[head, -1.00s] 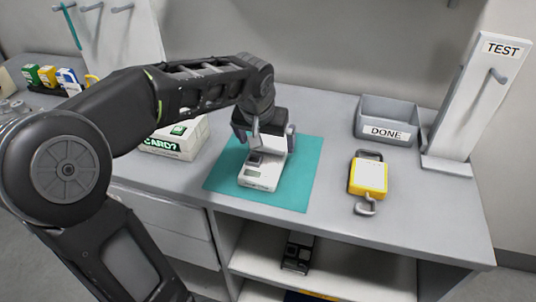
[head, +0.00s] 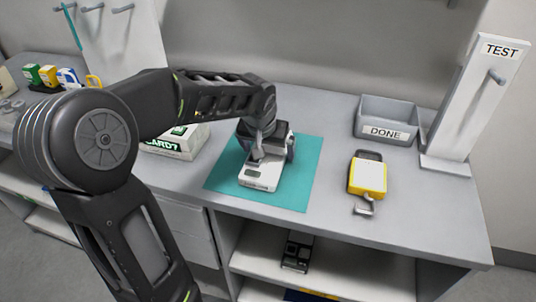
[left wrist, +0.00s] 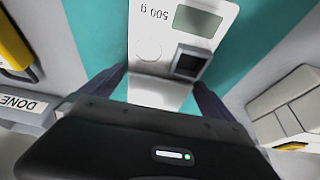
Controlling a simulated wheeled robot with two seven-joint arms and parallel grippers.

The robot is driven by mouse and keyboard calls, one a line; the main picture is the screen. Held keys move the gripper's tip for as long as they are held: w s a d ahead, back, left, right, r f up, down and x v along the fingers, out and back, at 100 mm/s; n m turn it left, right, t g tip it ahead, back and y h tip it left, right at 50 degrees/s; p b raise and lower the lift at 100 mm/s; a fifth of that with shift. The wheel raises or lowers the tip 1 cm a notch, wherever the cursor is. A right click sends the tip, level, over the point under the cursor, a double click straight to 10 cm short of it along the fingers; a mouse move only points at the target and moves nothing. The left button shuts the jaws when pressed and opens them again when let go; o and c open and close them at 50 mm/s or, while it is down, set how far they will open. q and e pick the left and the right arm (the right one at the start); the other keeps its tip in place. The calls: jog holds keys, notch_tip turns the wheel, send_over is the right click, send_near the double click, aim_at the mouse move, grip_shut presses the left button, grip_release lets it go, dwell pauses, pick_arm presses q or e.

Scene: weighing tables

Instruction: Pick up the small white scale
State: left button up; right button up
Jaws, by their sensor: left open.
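The small white scale (head: 258,178) lies on a teal mat (head: 296,188) on the grey table. In the left wrist view the white scale (left wrist: 176,30) shows a grey display, a dark square part and the print "500 g". My left gripper (head: 264,154) is over the far end of the scale, pointing down. In the left wrist view the open fingers of my left gripper (left wrist: 158,85) stand on either side of the scale's body. Whether they touch it I cannot tell. The gripper body hides the scale's far end. My right gripper is not in view.
A yellow hanging scale (head: 368,178) lies right of the mat. A grey bin (head: 388,132) marked DONE and a white TEST stand (head: 474,110) are behind it. A white box (head: 180,140) stands left of the mat. A dark device (head: 297,254) sits on the shelf below.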

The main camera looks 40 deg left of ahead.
pick_arm(q)
jog(key=shift+c, duration=0.4)
jog(key=c, duration=1.6)
